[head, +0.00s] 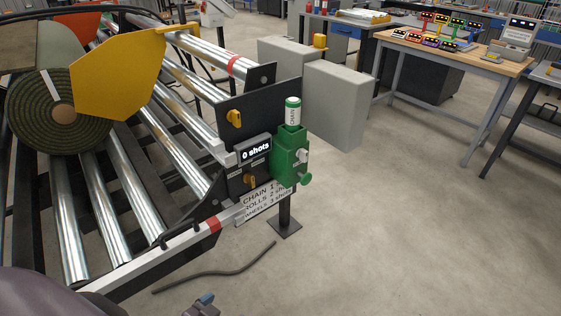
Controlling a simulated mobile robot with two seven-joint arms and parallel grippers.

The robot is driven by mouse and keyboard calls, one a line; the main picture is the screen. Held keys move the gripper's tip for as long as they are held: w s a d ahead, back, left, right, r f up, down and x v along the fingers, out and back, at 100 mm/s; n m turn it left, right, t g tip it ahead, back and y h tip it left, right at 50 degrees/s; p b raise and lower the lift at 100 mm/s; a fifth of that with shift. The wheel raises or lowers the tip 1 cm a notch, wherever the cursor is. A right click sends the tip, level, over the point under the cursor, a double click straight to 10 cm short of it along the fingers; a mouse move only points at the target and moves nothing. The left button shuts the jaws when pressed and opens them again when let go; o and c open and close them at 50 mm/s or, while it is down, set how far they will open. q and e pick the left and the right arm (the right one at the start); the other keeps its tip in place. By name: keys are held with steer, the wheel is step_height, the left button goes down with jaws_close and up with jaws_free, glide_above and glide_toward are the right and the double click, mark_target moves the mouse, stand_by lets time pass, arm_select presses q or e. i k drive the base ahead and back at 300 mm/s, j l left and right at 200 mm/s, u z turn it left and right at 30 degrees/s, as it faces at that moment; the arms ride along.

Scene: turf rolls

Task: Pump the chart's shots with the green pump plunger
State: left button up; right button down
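The green pump (289,155) is mounted at the machine's end corner, with a white-and-green cartridge marked CHAIN (293,112) upright on top. Its round green plunger (305,179) sticks out low on the right side, with nothing touching it. The counter display (255,150) reads "0 shots". The white chart (263,201) below lists CHAIN, ROLLS and WHEELS; ROLLS reads 2 shots, and the other numbers are hard to read. A small grey-blue tip (205,302) at the bottom edge looks like part of my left gripper, well below the pump; its opening is hidden. My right gripper is not in view.
A roller frame (95,215) with a rolled turf (60,110) and a yellow plate (118,75) fills the left. A dark hose (220,272) lies on the floor. Grey cabinets (335,105) and a workbench (470,55) stand behind. Floor right of the pump is clear.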

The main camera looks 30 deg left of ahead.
mark_target(306, 178)
steer(key=l+u, duration=0.7)
steer(key=u, duration=0.15)
steer(key=l+u, duration=0.4)
